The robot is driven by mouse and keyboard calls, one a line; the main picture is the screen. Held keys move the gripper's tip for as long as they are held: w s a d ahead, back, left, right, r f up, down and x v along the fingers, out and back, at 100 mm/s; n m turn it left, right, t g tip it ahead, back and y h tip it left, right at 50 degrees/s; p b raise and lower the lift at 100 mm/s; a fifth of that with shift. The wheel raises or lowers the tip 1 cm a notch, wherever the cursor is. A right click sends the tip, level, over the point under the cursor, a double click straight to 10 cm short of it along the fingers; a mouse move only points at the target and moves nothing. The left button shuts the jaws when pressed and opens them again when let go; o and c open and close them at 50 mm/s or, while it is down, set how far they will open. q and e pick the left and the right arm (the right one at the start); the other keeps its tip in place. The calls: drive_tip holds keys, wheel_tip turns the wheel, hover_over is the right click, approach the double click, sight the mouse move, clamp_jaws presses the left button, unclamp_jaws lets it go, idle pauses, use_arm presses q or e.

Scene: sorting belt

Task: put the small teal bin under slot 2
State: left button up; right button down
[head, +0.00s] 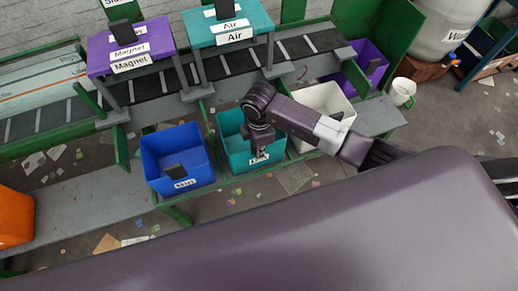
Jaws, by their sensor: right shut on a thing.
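The small teal bin (235,151) stands below the belt, between a blue bin (160,150) and a white bin (325,97). My right gripper (259,153) reaches down over the teal bin's front right side and is shut on its front wall, by the white label. The wrist hides part of the bin's inside and right side. No slot 2 marking can be read. My left gripper is not in view.
A purple Magnet unit (121,40) and a teal Air unit (232,20) stand over the dark belt (236,60). A purple bin (371,56) and a white mug (402,91) are at right. An orange bin (14,217) is at far left. Scraps litter the floor.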

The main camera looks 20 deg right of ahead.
drive_tip(key=shift+f, duration=0.1)
drive_tip(key=c, duration=2)
unclamp_jaws()
drive_tip(key=shift+c, duration=0.2)
wheel_tip(320, 180, up, 12)
drive_tip(key=shift+r, duration=0.15)
drive_tip(key=shift+s+a, duration=0.1)
